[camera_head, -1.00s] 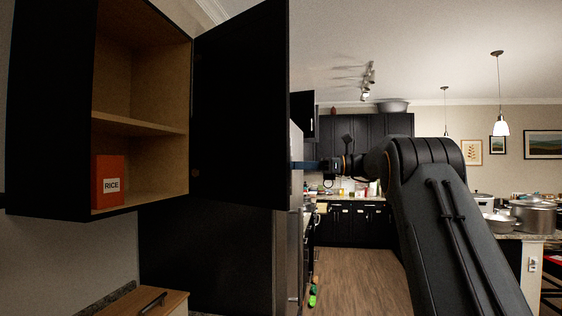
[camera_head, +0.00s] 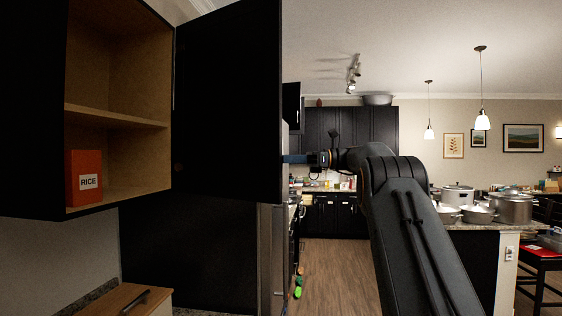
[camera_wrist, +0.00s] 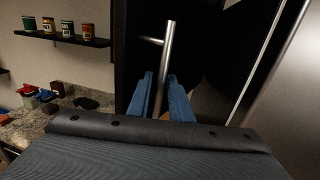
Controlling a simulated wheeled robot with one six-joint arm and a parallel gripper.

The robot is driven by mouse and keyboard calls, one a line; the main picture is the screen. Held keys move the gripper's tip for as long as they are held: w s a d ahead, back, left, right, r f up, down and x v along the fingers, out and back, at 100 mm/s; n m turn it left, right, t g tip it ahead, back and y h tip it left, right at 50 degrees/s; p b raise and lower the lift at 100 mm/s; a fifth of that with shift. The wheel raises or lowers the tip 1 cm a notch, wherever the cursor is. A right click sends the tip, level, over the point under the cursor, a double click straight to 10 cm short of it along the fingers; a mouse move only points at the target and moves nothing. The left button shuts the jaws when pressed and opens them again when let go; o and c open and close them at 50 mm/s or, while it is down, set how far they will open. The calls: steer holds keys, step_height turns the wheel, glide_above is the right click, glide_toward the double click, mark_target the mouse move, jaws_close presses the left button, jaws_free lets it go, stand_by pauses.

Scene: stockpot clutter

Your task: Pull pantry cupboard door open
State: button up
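The black pantry cupboard door (camera_head: 227,105) stands wide open in the head view, swung out from its wooden-lined cupboard (camera_head: 118,128). Its outer face and handle are hidden there. In the wrist view a silver bar handle (camera_wrist: 168,45) stands on the black door face (camera_wrist: 133,62). My gripper's two blue fingers (camera_wrist: 160,78) lie on either side of the bar's lower part and appear shut on it. In the head view my gripper (camera_head: 288,158) reaches from the right to the door's free edge, its tips partly hidden behind it.
An orange rice box (camera_head: 84,178) stands on the cupboard's lower shelf. A metallic appliance side (camera_wrist: 280,70) is close on the right in the wrist view. A jar shelf (camera_wrist: 60,37) is at left. Wooden floor (camera_head: 340,270) is open ahead.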

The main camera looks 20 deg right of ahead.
steer(key=shift+o, duration=0.7)
steer(key=shift+a, duration=0.1)
steer(key=shift+s+d+f, duration=0.15)
steer(key=shift+d, duration=0.5)
steer(key=b+v, duration=0.2)
steer(key=v, duration=0.5)
steer(key=shift+d, duration=0.1)
